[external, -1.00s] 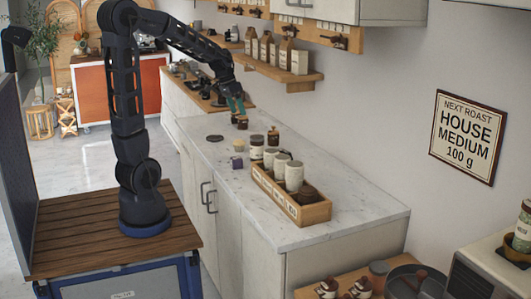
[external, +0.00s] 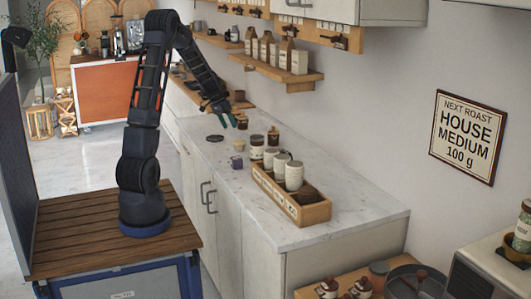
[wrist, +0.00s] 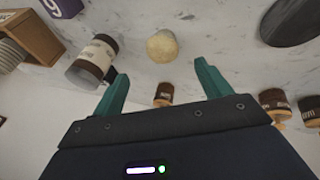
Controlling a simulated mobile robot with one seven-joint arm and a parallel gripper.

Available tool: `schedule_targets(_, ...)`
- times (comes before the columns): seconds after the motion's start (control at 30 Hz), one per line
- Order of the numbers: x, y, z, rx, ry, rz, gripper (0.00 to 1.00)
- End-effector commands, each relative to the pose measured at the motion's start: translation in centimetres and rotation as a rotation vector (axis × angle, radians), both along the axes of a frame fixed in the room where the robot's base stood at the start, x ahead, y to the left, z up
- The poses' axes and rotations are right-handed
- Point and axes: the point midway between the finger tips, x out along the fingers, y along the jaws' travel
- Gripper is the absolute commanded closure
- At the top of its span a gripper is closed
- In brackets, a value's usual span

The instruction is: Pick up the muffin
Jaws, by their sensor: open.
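The muffin (external: 238,146) is a small pale yellow-tan round thing standing on the marble counter. In the wrist view the muffin (wrist: 162,46) lies just beyond and between the two teal fingertips. My gripper (external: 230,122) is open and empty, above the counter and a little farther back than the muffin. In the wrist view my gripper (wrist: 160,71) has its fingers apart with nothing between them touching. No part of the muffin's top is covered in the wrist view.
A purple item (external: 237,162) stands just nearer the camera than the muffin. A labelled jar (wrist: 93,60) and a dark disc (wrist: 290,22) flank it. Small brown jars (wrist: 275,104) stand near the gripper. A wooden crate (external: 310,214) of containers is farther along.

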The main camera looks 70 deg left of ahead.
Motion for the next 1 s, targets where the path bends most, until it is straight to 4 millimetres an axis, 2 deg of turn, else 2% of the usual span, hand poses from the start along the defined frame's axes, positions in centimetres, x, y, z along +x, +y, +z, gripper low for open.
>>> schedule_targets(0.33,1.5,-1.0,-4.0,-0.002,0.002,-0.001,0.23)
schedule_targets(0.57,2.1,-1.3,-5.3,-0.001,0.001,-0.001,0.23)
schedule_targets(0.9,3.7,-1.8,-9.0,-0.003,0.001,-0.001,0.23)
schedule_targets(1.0,3.9,-1.9,-9.6,-0.001,0.001,-0.001,0.23)
